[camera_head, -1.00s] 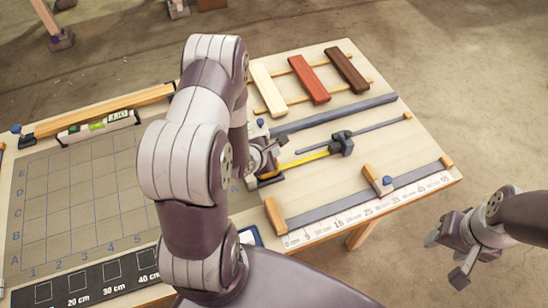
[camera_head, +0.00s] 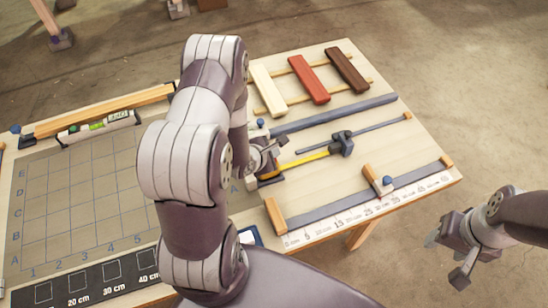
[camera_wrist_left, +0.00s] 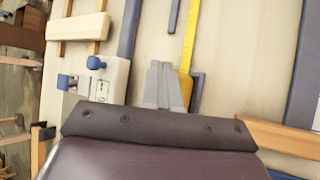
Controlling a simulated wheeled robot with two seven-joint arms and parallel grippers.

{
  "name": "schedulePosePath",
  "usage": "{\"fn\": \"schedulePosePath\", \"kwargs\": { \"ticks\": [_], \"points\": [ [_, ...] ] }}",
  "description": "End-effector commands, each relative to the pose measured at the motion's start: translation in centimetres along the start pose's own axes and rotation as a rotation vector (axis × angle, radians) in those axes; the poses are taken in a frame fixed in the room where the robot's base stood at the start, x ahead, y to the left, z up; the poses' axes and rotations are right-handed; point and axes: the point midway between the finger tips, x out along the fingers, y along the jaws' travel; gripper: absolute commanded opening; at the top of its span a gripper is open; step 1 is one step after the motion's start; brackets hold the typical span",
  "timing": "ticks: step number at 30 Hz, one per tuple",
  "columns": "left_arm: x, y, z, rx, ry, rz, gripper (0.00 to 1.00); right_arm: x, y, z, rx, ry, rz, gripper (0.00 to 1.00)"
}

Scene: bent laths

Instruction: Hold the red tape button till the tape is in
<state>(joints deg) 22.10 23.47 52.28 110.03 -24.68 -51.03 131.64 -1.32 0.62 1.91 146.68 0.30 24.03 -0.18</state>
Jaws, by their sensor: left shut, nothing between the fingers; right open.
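The yellow tape (camera_head: 307,158) lies extended across the bench, from beside my left gripper to a dark blue sliding block (camera_head: 343,143). It also shows in the left wrist view (camera_wrist_left: 190,38). My left gripper (camera_head: 272,152) is shut and empty, low at the near end of the tape. In the left wrist view its closed fingertips (camera_wrist_left: 162,68) point down just left of a yellow body (camera_wrist_left: 186,88) at the tape's end. I cannot see the red button; the fingers or wrist may hide it. My right gripper (camera_head: 448,257) is open and empty, off the bench's right side.
White, red and brown laths (camera_head: 313,79) lie at the back. A long blue-grey bar (camera_head: 335,113) runs behind the tape. A ruler (camera_head: 365,208) with wooden stops lines the front edge. A gridded mat (camera_head: 85,200) covers the left. A white box with a blue knob (camera_wrist_left: 97,62) stands near the fingers.

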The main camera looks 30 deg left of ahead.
Motion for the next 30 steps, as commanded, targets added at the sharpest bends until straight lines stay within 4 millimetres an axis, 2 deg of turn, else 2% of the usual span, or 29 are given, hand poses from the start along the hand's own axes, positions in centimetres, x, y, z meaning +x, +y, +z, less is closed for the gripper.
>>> {"fn": "schedulePosePath", "kwargs": {
  "ticks": [30],
  "points": [
    [0.71, -0.52, -0.52, 0.0, 0.0, 0.0, 0.0, 0.49, 0.0, 0.06, 0.0, 0.0, 0.0, 0.55]
  ]
}}
